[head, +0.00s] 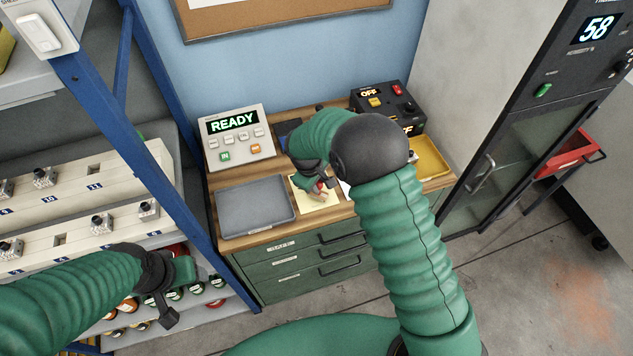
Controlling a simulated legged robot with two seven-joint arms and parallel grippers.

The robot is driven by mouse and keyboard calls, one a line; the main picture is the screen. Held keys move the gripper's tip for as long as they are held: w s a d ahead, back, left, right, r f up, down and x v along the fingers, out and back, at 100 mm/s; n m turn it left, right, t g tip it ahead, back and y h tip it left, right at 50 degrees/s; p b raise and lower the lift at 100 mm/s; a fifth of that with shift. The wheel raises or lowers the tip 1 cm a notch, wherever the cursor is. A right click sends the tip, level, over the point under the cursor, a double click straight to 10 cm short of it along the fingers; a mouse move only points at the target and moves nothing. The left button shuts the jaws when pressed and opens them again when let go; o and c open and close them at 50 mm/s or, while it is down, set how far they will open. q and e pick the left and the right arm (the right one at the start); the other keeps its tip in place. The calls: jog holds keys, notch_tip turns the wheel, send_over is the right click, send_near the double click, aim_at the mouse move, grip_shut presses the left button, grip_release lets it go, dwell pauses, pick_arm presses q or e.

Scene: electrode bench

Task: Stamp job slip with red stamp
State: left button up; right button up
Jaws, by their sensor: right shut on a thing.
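The job slip (308,204) looks like a pale yellow sheet on the wooden bench top, just right of the grey tray. My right gripper (318,183) is over the sheet and shut on a small red thing (320,188), which appears to be the red stamp. The hand and arm hide most of the stamp. I cannot tell whether its base touches the paper. No mark on the slip can be made out. My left gripper (172,300) hangs at the lower left, in front of the shelf and away from the bench; its jaw opening is unclear.
A grey tray (254,208) lies left of the slip. Behind stand a console reading READY (236,137) and a black box reading OFF (398,98). A yellow tray (430,158) is at the right. A blue-framed shelf (150,150) borders the left side.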

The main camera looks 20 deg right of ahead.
jog(key=shift+w+f, duration=0.1)
jog(key=shift+w, duration=0.1)
jog(key=shift+s+a+r, duration=0.25)
jog(key=shift+a, duration=0.25)
jog(key=shift+w+d+f, duration=0.15)
jog(key=shift+d+f, duration=0.25)
pick_arm(q)
jog(key=shift+w+f, duration=0.15)
jog(key=shift+f, duration=0.1)
jog(key=shift+a+f+b, duration=0.15)
jog(key=shift+a+b, duration=0.15)
jog(key=shift+a, duration=0.05)
pick_arm(e)
jog(key=shift+a+f, duration=0.15)
jog(key=shift+a, duration=0.1)
pick_arm(q)
jog(key=shift+d, duration=0.15)
pick_arm(e)
jog(key=shift+d, duration=0.1)
notch_tip(320, 180, up, 7)
jog(key=p, duration=0.5)
pick_arm(q)
jog(key=v, duration=0.2)
jog(key=w+v, duration=0.1)
jog(key=v, duration=0.2)
jog(key=shift+r, duration=0.2)
